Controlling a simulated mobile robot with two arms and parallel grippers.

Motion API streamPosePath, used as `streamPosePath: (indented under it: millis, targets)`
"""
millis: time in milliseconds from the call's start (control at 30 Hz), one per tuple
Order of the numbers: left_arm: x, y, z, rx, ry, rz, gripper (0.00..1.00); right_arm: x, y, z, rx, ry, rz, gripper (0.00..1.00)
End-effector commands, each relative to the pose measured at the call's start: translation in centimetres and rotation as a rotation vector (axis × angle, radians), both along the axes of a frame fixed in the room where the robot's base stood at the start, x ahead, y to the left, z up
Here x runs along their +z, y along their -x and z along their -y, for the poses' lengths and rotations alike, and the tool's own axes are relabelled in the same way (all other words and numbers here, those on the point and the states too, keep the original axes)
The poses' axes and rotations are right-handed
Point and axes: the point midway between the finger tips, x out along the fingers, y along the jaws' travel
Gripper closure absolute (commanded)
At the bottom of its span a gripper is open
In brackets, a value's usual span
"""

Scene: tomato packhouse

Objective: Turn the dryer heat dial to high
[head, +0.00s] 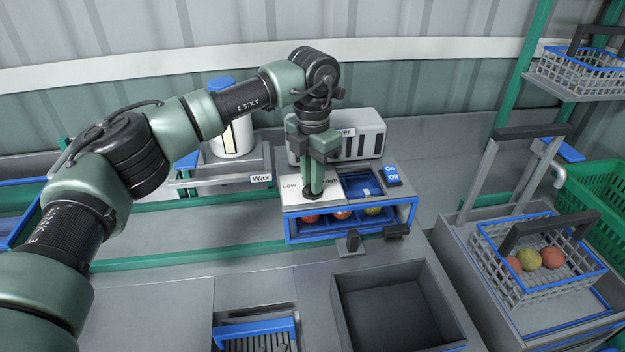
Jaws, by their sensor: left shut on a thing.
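The dryer (368,138) is a light grey slatted box at the back, its label partly hidden by my arm. In front of it is a white panel (292,199) marked "Low" on the left and "High" on the right. A dark round heat dial (312,195) sits on the panel between the two words. My left gripper (313,180) points straight down and is shut on the dial. The fingers cover much of the dial, so I cannot tell which way it points. My right gripper is not in view.
A blue On/Off switch (391,174) is right of the panel. Below is a blue-framed rack (289,228) holding fruit. A small lever (352,242) stands in front, near an empty grey bin (345,311). A wire basket of tomatoes (484,236) is at right.

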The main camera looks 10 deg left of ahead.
Motion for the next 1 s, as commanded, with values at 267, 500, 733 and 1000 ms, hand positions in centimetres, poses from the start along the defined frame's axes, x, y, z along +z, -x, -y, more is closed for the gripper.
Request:
streamPosePath:
  millis: [267, 500, 733, 1000]
  targets:
    - [0.07, -0.04, -0.01, -0.053, 0.000, 0.001, 1.00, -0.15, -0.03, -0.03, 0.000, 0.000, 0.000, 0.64]
    - [0.09, -0.04, -0.01, -0.058, 0.000, 0.001, 1.00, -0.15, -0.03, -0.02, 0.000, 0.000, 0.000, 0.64]
    - [0.09, -0.04, 0.01, -0.058, 0.000, 0.002, 0.66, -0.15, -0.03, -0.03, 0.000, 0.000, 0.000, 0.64]
    - [0.04, -0.02, 0.00, -0.057, 0.000, 0.001, 0.64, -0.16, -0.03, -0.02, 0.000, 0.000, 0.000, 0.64]
